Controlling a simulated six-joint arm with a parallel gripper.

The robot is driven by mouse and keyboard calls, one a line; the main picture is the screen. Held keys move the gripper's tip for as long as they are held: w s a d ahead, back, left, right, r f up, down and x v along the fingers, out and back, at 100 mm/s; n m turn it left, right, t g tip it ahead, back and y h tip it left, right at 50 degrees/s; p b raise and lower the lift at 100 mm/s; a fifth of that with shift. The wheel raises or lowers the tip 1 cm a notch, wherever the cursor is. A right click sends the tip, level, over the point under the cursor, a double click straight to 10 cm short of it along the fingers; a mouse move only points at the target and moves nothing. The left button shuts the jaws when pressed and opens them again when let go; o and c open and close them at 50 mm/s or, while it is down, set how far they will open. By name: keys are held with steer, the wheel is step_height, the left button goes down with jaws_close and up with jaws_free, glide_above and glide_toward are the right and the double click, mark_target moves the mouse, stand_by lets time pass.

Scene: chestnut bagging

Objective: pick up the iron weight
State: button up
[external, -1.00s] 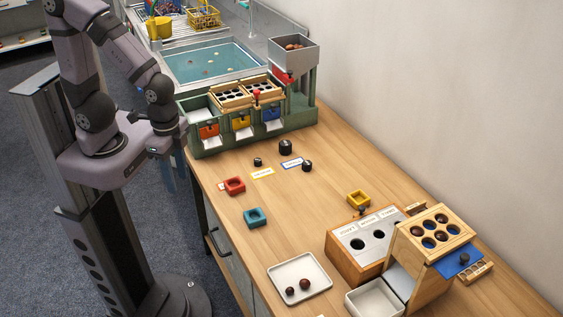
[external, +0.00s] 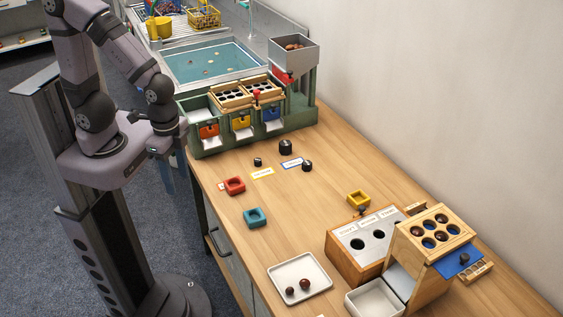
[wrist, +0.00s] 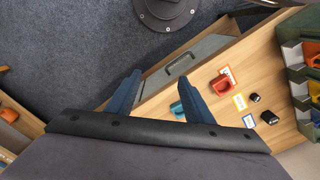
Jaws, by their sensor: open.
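Three dark, round weights stand on the wooden table in the external view: a large one (external: 285,147), a medium one (external: 307,166) and a small one (external: 258,162). I cannot tell which is the iron one. Two dark weights show at the right of the wrist view, one (wrist: 254,97) beside a yellow-edged label and one (wrist: 269,117) beside a blue-edged label. My gripper (wrist: 159,78) is open and empty, its blue fingers apart over the table's front edge and drawer. In the external view it is left of the table, well away from the weights, and partly hidden by my arm.
A red tray (external: 234,186) and a teal tray (external: 256,217) lie near the front edge. The green dispenser (external: 195,145) stands behind the weights. A wooden box with holes (external: 340,262) and a white tray (external: 278,275) are at the near end. The table's middle is clear.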

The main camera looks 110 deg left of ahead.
steer(key=n+t+y+b, duration=0.35)
steer(key=t+b, duration=0.45)
steer(key=b, duration=0.4)
glide_toward(300, 169)
steer(key=shift+m, duration=0.25)
steer(key=d, duration=0.9)
steer(key=shift+w+d+r, duration=0.15)
steer(key=shift+r, duration=0.2)
steer(key=a+f+t+b, duration=0.1)
steer(key=a, duration=0.1)
steer(key=a+f+t+b, duration=0.1)
steer(key=a+b, duration=0.1)
steer(key=a, duration=0.1)
steer(key=a+t+y+b, duration=0.1)
steer(key=a, duration=0.2)
steer(key=shift+w+a+f+n+t, duration=0.1)
steer(key=shift+a+f+n+t, duration=0.1)
steer(key=shift+f+n+t, duration=0.2)
steer(key=shift+s+a+r+t+b, duration=0.1)
steer(key=shift+s+a+t+b, duration=0.15)
steer(key=shift+a+t+b, duration=0.3)
steer(key=shift+p+x, duration=0.35)
steer(key=shift+x, duration=3.4)
steer(key=shift+s+a, duration=0.1)
steer(key=shift+c, duration=0.6)
